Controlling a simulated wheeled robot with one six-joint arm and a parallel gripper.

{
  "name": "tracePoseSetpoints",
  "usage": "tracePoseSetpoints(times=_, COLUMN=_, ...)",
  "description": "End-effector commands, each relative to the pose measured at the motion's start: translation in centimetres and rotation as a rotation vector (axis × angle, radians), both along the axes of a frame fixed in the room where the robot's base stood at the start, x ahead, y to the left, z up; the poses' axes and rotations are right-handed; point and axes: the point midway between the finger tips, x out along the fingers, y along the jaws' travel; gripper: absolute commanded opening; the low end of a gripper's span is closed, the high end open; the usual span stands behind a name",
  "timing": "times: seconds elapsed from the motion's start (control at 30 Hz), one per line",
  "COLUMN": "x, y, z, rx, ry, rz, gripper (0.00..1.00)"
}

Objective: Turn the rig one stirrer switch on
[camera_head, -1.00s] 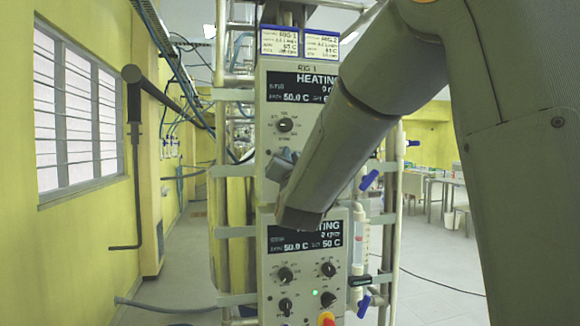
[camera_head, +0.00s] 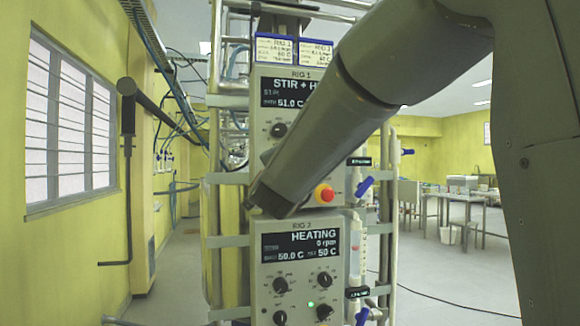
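The rig one control panel (camera_head: 270,101) stands upright in the middle of the head view. Its screen reads "STIR + H…", with the rest cut off by my arm, and 51.0 C below. One black knob (camera_head: 278,130) shows under the screen. A red button on a yellow base (camera_head: 323,195) shows at the panel's lower right. My arm crosses the panel from upper right to lower left and covers most of its lower half. The stirrer switch cannot be made out and is likely behind my arm. My gripper's fingers are hidden there too, so their state and any contact do not show.
The rig two panel (camera_head: 299,224) is just below, reading HEATING, 0 rpm, with several knobs and a green light (camera_head: 310,304). Valves with blue handles (camera_head: 364,187) stand to the right. A yellow wall is on the left; open floor lies at right.

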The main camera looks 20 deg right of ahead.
Motion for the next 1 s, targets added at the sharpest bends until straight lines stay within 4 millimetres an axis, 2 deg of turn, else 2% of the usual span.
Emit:
tracePoseSetpoints(times=0.03, x=0.2, y=0.75, z=-1.04, rx=0.001, ry=0.021, rz=0.017, gripper=0.0)
tracePoseSetpoints(times=0.4, x=0.2, y=0.78, z=-1.01, rx=0.004, ry=0.022, rz=0.018, gripper=0.0)
tracePoseSetpoints(times=0.43, x=0.2, y=0.78, z=-1.01, rx=0.004, ry=0.022, rz=0.018, gripper=0.18)
tracePoseSetpoints(times=0.5, x=0.2, y=0.77, z=-1.0, rx=0.004, ry=0.021, rz=0.017, gripper=0.3)
tracePoseSetpoints(times=0.53, x=0.2, y=0.74, z=-1.0, rx=0.004, ry=0.021, rz=0.017, gripper=0.32)
tracePoseSetpoints(times=1.0, x=0.08, y=-0.09, z=-0.38, rx=0.007, ry=0.01, rz=0.002, gripper=0.32)
